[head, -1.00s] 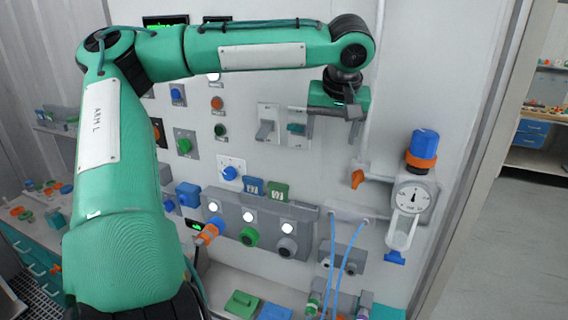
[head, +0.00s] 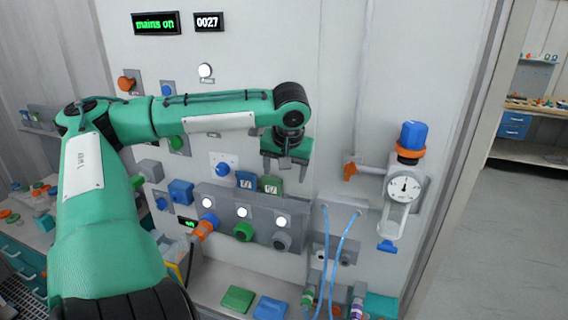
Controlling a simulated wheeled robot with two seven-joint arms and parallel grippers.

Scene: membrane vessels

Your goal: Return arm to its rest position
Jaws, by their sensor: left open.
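My left arm (head: 105,240) comes in from the left in the head view, bent at the elbow, its forearm reaching right across the wall panel. My left gripper (head: 284,170) hangs down from the wrist, open, with its two fingers apart. No object shows between the fingers. My forearm hides part of the panel, including the area where the levers were seen. My right gripper is not in view.
Blue hoses (head: 342,260) hang below. A ledge carries a green block (head: 237,299) and a blue block (head: 271,308). A display (head: 156,23) reads "mains on".

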